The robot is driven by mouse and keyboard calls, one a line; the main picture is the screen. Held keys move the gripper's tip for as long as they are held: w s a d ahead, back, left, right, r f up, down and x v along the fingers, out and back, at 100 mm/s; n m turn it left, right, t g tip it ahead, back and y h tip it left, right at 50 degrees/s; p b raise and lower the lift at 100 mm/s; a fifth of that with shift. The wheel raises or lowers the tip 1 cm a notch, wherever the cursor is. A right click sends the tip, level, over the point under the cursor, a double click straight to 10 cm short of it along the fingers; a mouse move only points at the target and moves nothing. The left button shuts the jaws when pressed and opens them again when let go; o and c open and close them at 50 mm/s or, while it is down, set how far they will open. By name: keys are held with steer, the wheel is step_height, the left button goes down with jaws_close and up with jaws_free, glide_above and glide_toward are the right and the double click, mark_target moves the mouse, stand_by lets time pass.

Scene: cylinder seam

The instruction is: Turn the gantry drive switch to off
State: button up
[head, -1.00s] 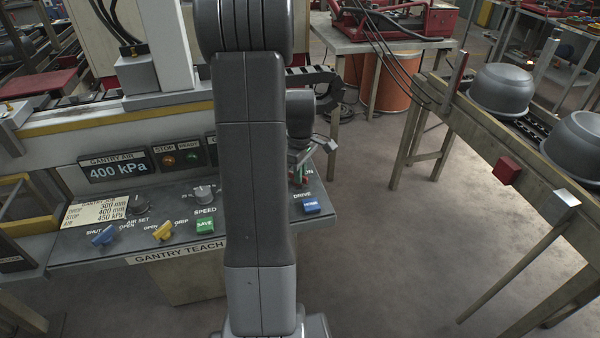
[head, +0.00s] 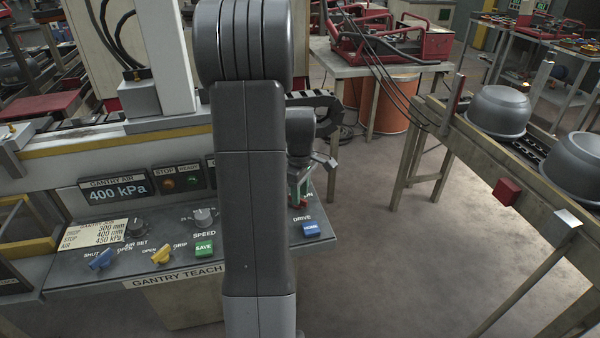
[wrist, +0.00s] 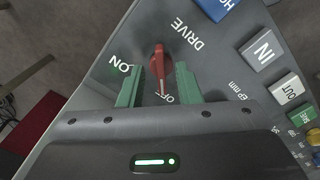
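The red drive switch (wrist: 158,66) is on the grey panel under the DRIVE label in the wrist view. Its handle runs roughly up and down the picture, with a pale mark at the lower end near the partly hidden OFF label (wrist: 168,97). The ON label (wrist: 120,64) is to its left. My gripper (wrist: 158,84) is open, its green fingers on either side of the switch with visible gaps. In the head view, my gripper (head: 299,188) is over the right end of the panel, and my arm hides part of the panel.
The teach panel (head: 130,265) also carries a blue HOME button (head: 311,229), a green SAVE button (head: 204,248) and blue and yellow knobs. A conveyor bench with grey pots (head: 498,110) stands at the right. Open floor lies between.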

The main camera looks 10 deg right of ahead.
step_height(320, 180, up, 12)
steer(key=shift+r, duration=0.2)
steer(key=shift+f, duration=0.1)
step_height(320, 180, down, 14)
steer(key=shift+r, duration=0.1)
stand_by(0.7)
steer(key=shift+r, duration=0.15)
